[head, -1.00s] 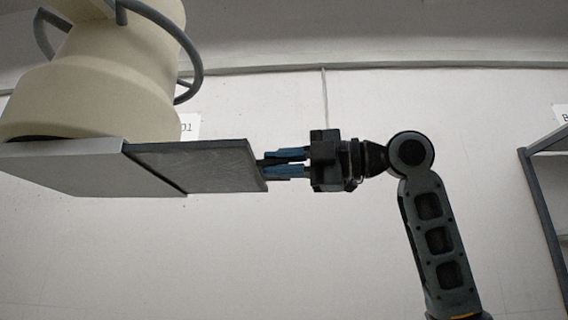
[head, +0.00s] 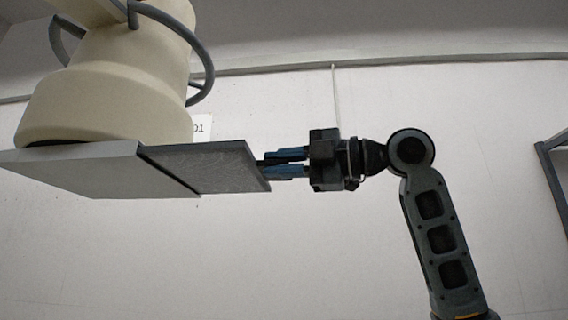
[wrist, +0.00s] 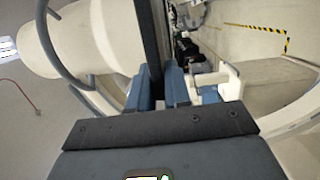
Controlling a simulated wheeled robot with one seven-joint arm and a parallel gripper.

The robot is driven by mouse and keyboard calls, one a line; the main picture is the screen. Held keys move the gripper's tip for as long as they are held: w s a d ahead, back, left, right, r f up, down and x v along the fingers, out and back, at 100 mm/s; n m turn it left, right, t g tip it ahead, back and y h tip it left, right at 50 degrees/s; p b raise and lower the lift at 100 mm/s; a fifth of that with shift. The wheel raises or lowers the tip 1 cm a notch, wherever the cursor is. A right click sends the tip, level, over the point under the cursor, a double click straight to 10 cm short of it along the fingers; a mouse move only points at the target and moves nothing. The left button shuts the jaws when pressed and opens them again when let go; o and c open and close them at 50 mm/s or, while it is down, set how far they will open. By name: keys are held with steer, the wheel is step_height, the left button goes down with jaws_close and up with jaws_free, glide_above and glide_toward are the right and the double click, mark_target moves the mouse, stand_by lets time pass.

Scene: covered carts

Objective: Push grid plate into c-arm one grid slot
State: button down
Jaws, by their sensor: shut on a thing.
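The grid plate (head: 215,168) is a flat grey panel with a dark edge. In the head view its left part is hidden in the slot of the pale c-arm housing (head: 85,170), and its right part sticks out. My gripper (head: 265,166) is shut on the plate's right end with its blue fingers. In the wrist view the plate (wrist: 154,35) stands edge-on as a dark strip between the blue fingers (wrist: 159,72). The slot's inside is hidden.
The cream c-arm head (head: 110,85) with a grey curved handle (head: 203,75) rises above the housing. A dark-framed shelf (head: 555,175) stands at the right edge. The wrist view shows a yellow-black striped line (wrist: 258,28) beyond. Space below the plate looks clear.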

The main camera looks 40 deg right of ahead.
mark_target(190, 167)
steer(key=shift+s+a+f+p+x, duration=0.1)
steer(key=shift+s+a+p+x, duration=0.25)
steer(key=shift+x, duration=2.4)
steer(key=shift+s+a+f+p+x, duration=0.1)
steer(key=shift+a+p+x, duration=0.4)
steer(key=shift+x, duration=2.2)
steer(key=shift+s+a+f+p+x, duration=0.1)
steer(key=shift+s+a+p+x, duration=0.25)
steer(key=shift+x, duration=2.4)
steer(key=c, duration=1)
jaws_free()
steer(key=shift+w+a, duration=0.1)
